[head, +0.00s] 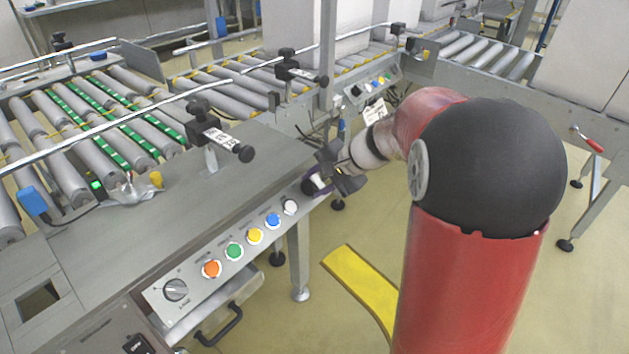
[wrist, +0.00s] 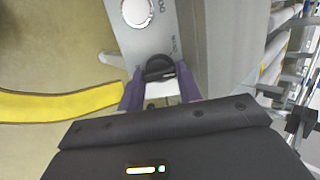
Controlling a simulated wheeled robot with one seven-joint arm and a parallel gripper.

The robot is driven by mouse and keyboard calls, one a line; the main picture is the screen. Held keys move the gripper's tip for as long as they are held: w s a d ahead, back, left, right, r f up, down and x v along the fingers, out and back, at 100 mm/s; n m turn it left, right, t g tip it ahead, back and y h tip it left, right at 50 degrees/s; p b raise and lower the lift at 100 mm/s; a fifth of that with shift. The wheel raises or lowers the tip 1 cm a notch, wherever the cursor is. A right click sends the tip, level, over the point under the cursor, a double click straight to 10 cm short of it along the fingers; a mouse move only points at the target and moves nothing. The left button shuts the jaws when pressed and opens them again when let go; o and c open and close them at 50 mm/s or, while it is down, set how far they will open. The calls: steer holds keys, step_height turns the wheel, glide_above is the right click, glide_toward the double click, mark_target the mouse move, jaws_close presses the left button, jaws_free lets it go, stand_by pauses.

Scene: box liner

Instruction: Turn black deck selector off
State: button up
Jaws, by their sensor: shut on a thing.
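The black deck selector (wrist: 159,67) is a round black knob on the grey control panel (wrist: 146,38), seen in the wrist view. My gripper (wrist: 160,84) has its two purple fingers on either side of the knob and is shut on it. The printing beside the knob is too small to read surely.
Orange (head: 212,269), green (head: 234,251), yellow (head: 254,236), blue (head: 273,221) and white (head: 290,206) buttons lie between. A drawer handle (head: 221,327) juts out below. Yellow floor tape (head: 358,285) crosses the open floor.

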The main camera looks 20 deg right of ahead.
steer(key=shift+w+a+r, duration=0.1)
steer(key=shift+r, duration=0.25)
steer(key=o, duration=1)
steer(key=shift+f, duration=0.1)
steer(key=v, duration=0.7)
steer(key=shift+s+d, duration=0.2)
steer(key=shift+s, duration=0.05)
